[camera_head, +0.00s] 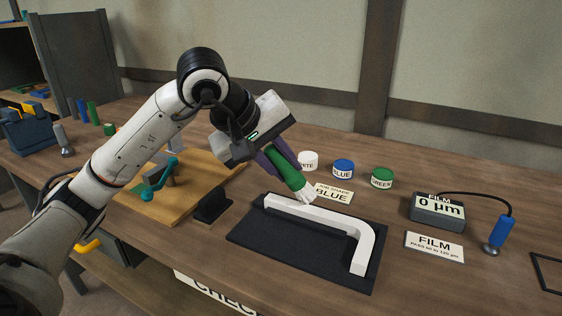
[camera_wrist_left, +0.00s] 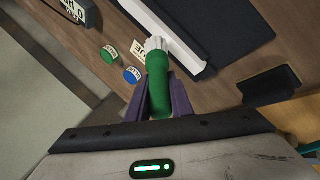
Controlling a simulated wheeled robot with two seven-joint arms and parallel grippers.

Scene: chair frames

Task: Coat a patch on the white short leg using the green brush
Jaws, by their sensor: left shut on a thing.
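The white short leg (camera_head: 322,213) is an L-shaped white bar lying on a dark mat (camera_head: 265,240), its bent end toward the front right. It also shows in the left wrist view (camera_wrist_left: 172,27). My left gripper (camera_head: 279,162) has purple fingers shut on the green brush (camera_head: 287,173) and holds it tilted, bristles down. The brush's white bristles are at the far edge of the leg, near its left end; I cannot tell if they touch. The brush shows in the left wrist view (camera_wrist_left: 158,88) too. No coated patch is visible on the leg. My right gripper is not in view.
White (camera_head: 308,161), blue (camera_head: 343,169) and green (camera_head: 382,178) pots stand behind the mat, near a card reading BLUE (camera_head: 333,194). A film gauge (camera_head: 437,212) reading 0 µm, its blue probe (camera_head: 502,231) and a FILM card (camera_head: 434,247) lie right. A wooden board (camera_head: 205,185) is left.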

